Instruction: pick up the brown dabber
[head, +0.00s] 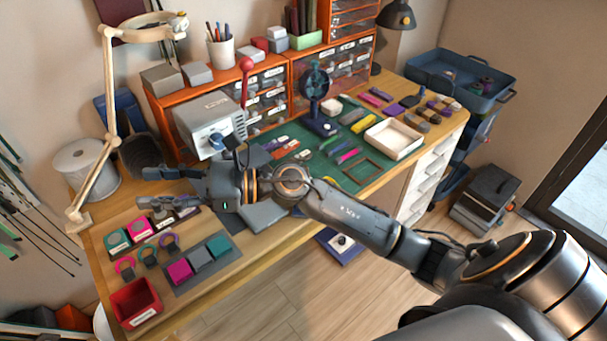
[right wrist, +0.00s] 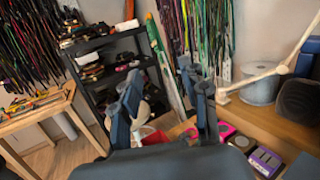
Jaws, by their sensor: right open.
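My right gripper (head: 142,188) reaches across to the left end of the bench. It is open and empty, above the wood behind the coloured pads. Its two fingers also show in the right wrist view (right wrist: 166,98). The brownish one may be the brown dabber, but I cannot tell for sure. My left gripper is not in view.
A grey tray (head: 203,277) holds magenta, grey and teal blocks. A red bin (head: 136,302) stands at the front left corner. A white spool (head: 86,167) and lamp arm (head: 108,100) stand behind.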

